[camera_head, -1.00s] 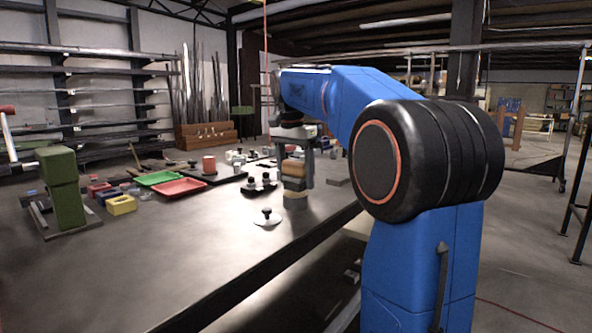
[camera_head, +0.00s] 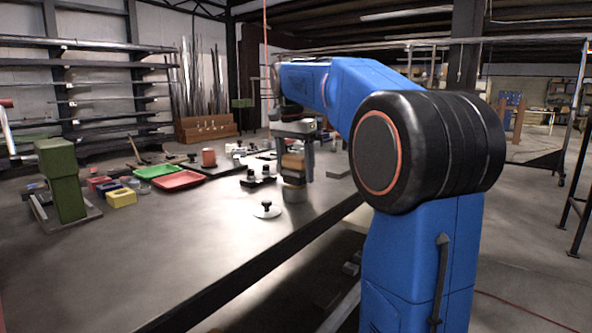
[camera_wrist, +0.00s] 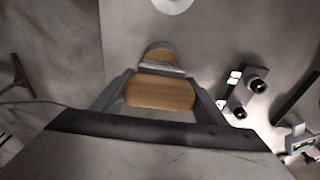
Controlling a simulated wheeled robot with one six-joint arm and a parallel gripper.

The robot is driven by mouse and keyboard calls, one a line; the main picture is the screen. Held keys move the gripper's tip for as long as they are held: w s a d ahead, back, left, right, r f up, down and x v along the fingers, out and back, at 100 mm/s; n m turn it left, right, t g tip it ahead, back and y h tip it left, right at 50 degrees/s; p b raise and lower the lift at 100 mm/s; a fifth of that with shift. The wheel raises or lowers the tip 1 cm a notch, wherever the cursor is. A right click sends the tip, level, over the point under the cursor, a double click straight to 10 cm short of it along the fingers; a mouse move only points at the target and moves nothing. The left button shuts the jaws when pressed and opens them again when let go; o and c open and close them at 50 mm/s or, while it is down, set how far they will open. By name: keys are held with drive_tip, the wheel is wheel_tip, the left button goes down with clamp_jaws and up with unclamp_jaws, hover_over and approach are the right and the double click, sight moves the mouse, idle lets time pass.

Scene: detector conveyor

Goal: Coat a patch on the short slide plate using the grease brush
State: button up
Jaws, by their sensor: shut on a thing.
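My gripper (camera_wrist: 155,98) is shut on a wooden block (camera_wrist: 162,93), which looks like the handle of the grease brush. It shows brown between the fingers in the head view (camera_head: 293,161). Beyond the handle, a metal band and a rounded brown part show in the wrist view. Below the brush in the head view is a round grey piece (camera_head: 294,194); I cannot tell whether the brush touches it. I cannot surely pick out the short slide plate; a flat grey plate (camera_head: 338,172) lies right of my gripper.
A white disc with a black knob (camera_head: 267,210) lies near the brush. A dark plate with black knobs (camera_head: 259,181), red tray (camera_head: 180,179), green tray (camera_head: 157,170), yellow block (camera_head: 121,198) and green fixture (camera_head: 64,180) stand to the left. The table's front is clear.

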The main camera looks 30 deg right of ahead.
drive_tip(key=shift+f, duration=0.5)
idle(1.3)
drive_tip(key=shift+r, duration=0.15)
drive_tip(key=shift+r, duration=3.4)
